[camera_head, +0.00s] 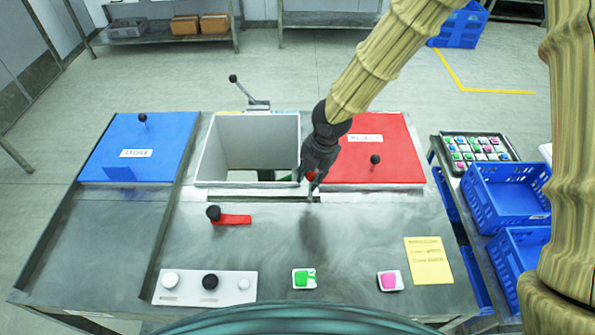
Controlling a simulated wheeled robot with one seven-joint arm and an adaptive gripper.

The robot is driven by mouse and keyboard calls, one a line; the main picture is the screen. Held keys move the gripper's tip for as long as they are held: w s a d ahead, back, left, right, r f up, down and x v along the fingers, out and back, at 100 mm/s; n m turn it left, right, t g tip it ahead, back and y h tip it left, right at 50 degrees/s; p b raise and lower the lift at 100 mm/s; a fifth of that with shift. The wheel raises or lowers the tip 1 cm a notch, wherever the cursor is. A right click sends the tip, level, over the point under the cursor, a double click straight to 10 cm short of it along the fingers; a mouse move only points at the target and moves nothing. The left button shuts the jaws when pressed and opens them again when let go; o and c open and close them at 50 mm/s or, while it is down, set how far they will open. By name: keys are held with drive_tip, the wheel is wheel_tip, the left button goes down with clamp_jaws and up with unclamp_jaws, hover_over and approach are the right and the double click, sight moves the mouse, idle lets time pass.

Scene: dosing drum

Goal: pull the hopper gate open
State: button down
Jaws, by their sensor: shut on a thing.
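The hopper (222,150) is a pale grey, square, open-topped box in the middle of the steel bench, and I look down into it. A flat metal strip (240,193) lies along the foot of its front wall. My gripper (311,184) points down at the hopper's front right corner, near the right end of that strip. It is shut on a small part there, with a bit of red showing by the fingers. This appears to be the gate handle, mostly hidden by the fingers. I cannot tell how far the gate is open.
A blue lid (120,165) and a red lid (395,165), each with a black knob, flank the hopper. A black-knobbed red lever (232,219) and a button plate (225,297) are nearer. Green (304,279) and pink (390,281) pieces sit in front. Blue crates (510,195) stand right.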

drive_tip(key=shift+w+d, duration=0.1)
drive_tip(key=shift+d, duration=0.8)
drive_tip(key=c, duration=1.6)
unclamp_jaws()
drive_tip(key=shift+d, duration=0.1)
drive_tip(key=o, duration=0.5)
drive_tip(key=shift+d, duration=0.15)
drive_tip(key=shift+a, duration=0.2)
drive_tip(key=shift+s+d+r, duration=0.25)
drive_tip(key=shift+d+r, duration=0.1)
drive_tip(key=shift+r, duration=1.6)
drive_tip(key=shift+s+d+r, duration=0.2)
drive_tip(key=shift+d+r, duration=0.2)
drive_tip(key=shift+r, duration=1.6)
drive_tip(key=shift+s+d+r, duration=0.25)
drive_tip(key=shift+d+r, duration=0.1)
drive_tip(key=shift+r, duration=1.6)
